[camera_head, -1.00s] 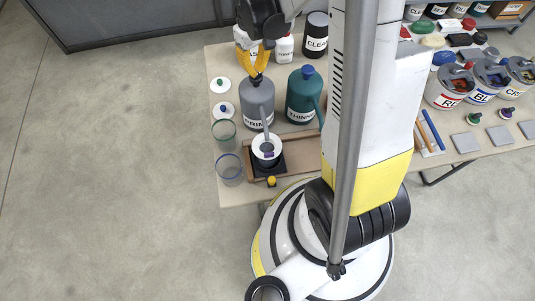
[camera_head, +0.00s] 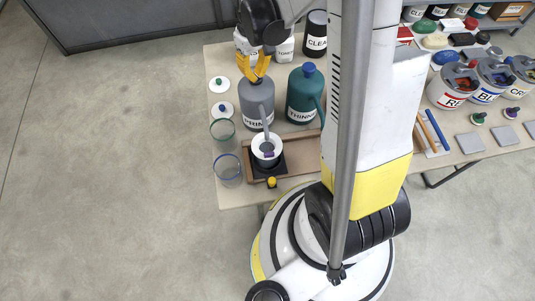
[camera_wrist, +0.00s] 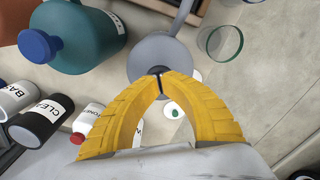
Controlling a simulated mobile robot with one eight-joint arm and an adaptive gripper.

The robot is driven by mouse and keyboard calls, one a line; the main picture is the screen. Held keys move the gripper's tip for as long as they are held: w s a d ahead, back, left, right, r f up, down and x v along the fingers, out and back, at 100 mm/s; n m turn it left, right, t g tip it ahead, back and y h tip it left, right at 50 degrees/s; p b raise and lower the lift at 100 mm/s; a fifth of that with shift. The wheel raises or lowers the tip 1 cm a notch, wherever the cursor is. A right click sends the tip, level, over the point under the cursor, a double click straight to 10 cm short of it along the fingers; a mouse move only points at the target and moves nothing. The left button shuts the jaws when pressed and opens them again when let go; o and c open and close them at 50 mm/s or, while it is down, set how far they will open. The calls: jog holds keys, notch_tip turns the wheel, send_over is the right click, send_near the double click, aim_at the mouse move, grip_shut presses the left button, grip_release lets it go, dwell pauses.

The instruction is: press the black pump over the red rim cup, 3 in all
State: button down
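A grey bottle labelled PRIM... (camera_head: 256,95) stands upright on the table, with a grey spout reaching over a white cup (camera_head: 258,143) on a dark pad. My gripper's yellow fingers (camera_head: 254,79) are directly above the bottle's top. In the wrist view the fingertips (camera_wrist: 160,76) come together over the grey bottle (camera_wrist: 150,50), a small dark bit showing between them. I cannot tell whether that is the black pump or whether they touch it. No red rim shows. Two clear cups, one green-rimmed (camera_head: 222,129) and one blue-rimmed (camera_head: 228,168), stand left of the white cup.
A teal THINN... bottle (camera_head: 303,95) with a blue cap stands close right of the grey one. White and black containers (camera_head: 316,35) stand behind. White lids (camera_head: 220,85) lie at left. Floor left of the table is clear.

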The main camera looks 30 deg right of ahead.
jog(key=shift+r+p, duration=1.85)
jog(key=shift+r, duration=0.7)
jog(key=shift+f, duration=0.2)
jog(key=shift+f+b, duration=2.3)
jog(key=shift+f, duration=0.1)
jog(key=shift+r, duration=0.1)
jog(key=shift+r+p, duration=1.85)
jog(key=shift+r, duration=0.6)
jog(key=shift+r, duration=0.15)
